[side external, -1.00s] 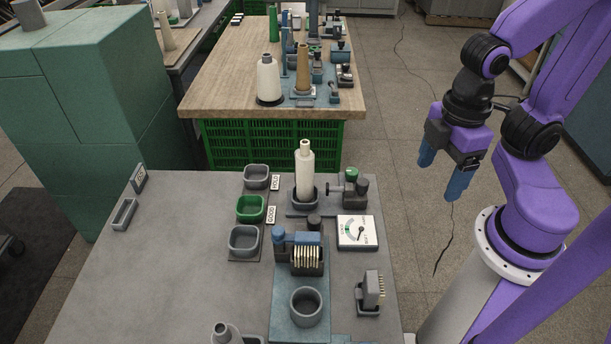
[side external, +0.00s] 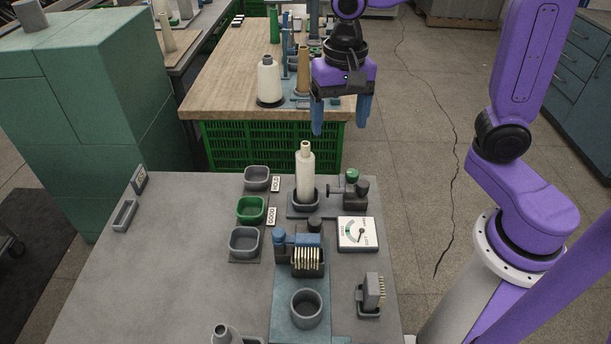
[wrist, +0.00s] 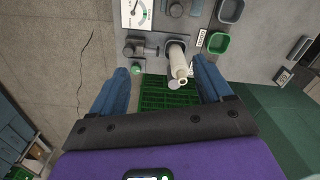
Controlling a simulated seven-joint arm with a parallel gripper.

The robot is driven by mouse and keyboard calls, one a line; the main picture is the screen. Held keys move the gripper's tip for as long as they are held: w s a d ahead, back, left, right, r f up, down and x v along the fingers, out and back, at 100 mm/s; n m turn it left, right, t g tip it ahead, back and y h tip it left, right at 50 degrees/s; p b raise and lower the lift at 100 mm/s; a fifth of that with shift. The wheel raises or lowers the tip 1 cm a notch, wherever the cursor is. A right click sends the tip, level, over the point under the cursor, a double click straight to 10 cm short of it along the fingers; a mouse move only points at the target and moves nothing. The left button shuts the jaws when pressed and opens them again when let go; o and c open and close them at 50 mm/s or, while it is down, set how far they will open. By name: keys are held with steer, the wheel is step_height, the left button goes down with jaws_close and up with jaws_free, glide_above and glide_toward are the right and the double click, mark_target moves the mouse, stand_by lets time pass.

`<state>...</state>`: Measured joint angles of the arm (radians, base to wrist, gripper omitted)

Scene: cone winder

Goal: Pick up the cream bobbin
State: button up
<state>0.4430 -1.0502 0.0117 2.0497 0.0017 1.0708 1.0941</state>
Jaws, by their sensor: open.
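The cream bobbin (side external: 305,172) stands upright in a dark grey holder (side external: 304,203) near the far edge of the grey table. It also shows in the wrist view (wrist: 178,62), between and beyond my fingertips. My gripper (side external: 341,122) is open and empty, its blue fingers pointing down. In the side view it is above and to the right of the bobbin's top, apart from it. In the wrist view my gripper (wrist: 162,82) has one finger on each side of the bobbin's tip, touching nothing that I can see.
A fixture with a green knob (side external: 351,183) stands right of the bobbin, and a dial gauge (side external: 357,234) in front of it. Grey and green bins (side external: 250,210) stand to the left. A wooden bench (side external: 220,90) behind holds a white cone (side external: 269,80).

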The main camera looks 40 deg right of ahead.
mark_target(306, 143)
steer(key=w+d+m, duration=0.3)
steer(key=w+m, duration=0.9)
steer(key=f, duration=1.1)
steer(key=shift+s+a+f, duration=0.1)
steer(key=shift+s+a, duration=0.05)
steer(key=shift+s, duration=0.15)
steer(key=shift+s+a+f, duration=0.15)
steer(key=shift+f, duration=1.15)
steer(key=shift+s+a+f, duration=0.15)
steer(key=shift+f, duration=1.15)
steer(key=c, duration=1.1)
steer(key=shift+r, duration=0.15)
